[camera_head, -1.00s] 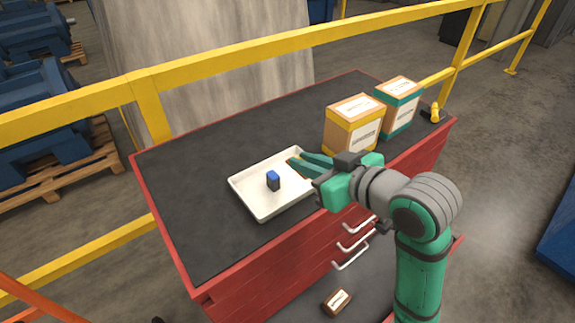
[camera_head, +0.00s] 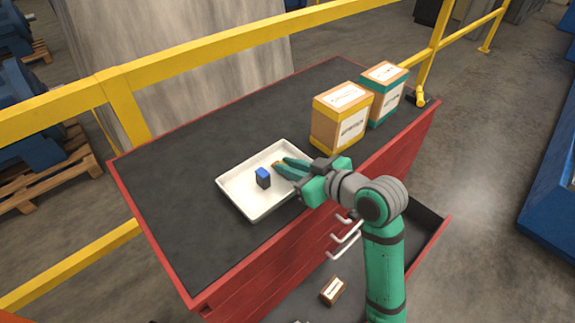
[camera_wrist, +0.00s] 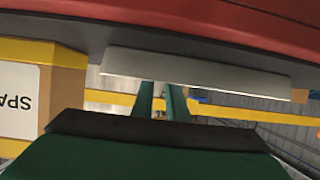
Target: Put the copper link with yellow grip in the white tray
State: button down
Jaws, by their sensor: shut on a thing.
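The white tray (camera_head: 238,203) lies on the dark top of the red cabinet. Its pale side also shows in the wrist view (camera_wrist: 195,72). My gripper (camera_head: 281,167) reaches in from the right, with its fingertips over the tray's right part. It is shut on a small copper-coloured piece (camera_head: 276,163), seen between the fingertips, which I take to be the copper link. Its yellow grip cannot be made out. I cannot tell whether the piece touches the tray.
A small blue-topped dark block (camera_head: 263,178) stands in the tray, left of my fingertips. A yellow-banded box (camera_head: 340,118) and a teal-banded box (camera_head: 387,92) stand behind to the right. A lower drawer is open with a small brown box (camera_head: 332,291). The left cabinet top is bare.

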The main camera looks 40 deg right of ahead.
jog(key=shift+s, duration=0.1)
jog(key=c, duration=1.6)
grip_release()
jog(key=v, duration=1.2)
jog(key=shift+r, duration=0.1)
